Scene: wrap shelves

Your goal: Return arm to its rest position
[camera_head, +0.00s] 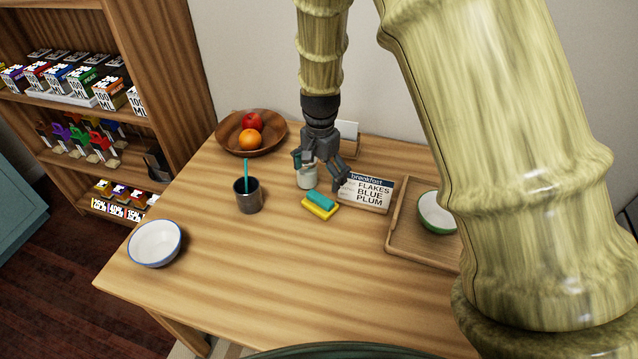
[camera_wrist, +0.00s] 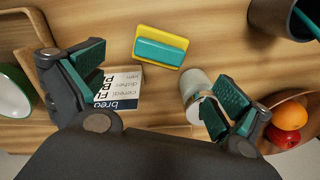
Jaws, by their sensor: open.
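My gripper (camera_head: 323,172) hangs over the back part of the wooden table in the head view. In the wrist view my gripper (camera_wrist: 155,100) has its two teal-padded fingers spread wide apart, with nothing held between them. A white jar or cup (camera_head: 307,177) stands by the left finger in the head view; it also shows close beside the right finger in the wrist view (camera_wrist: 194,92). I cannot tell whether they touch. A breakfast sign (camera_head: 368,192) stands to the right of the gripper. Much of my arm crosses the right of the head view.
A teal and yellow sponge (camera_head: 321,204) lies in front of the gripper. A dark cup (camera_head: 248,198), a fruit bowl (camera_head: 232,140) and a white bowl (camera_head: 155,243) stand left. A tray (camera_head: 400,238) with a green bowl (camera_head: 436,214) is right. The table's front middle is clear.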

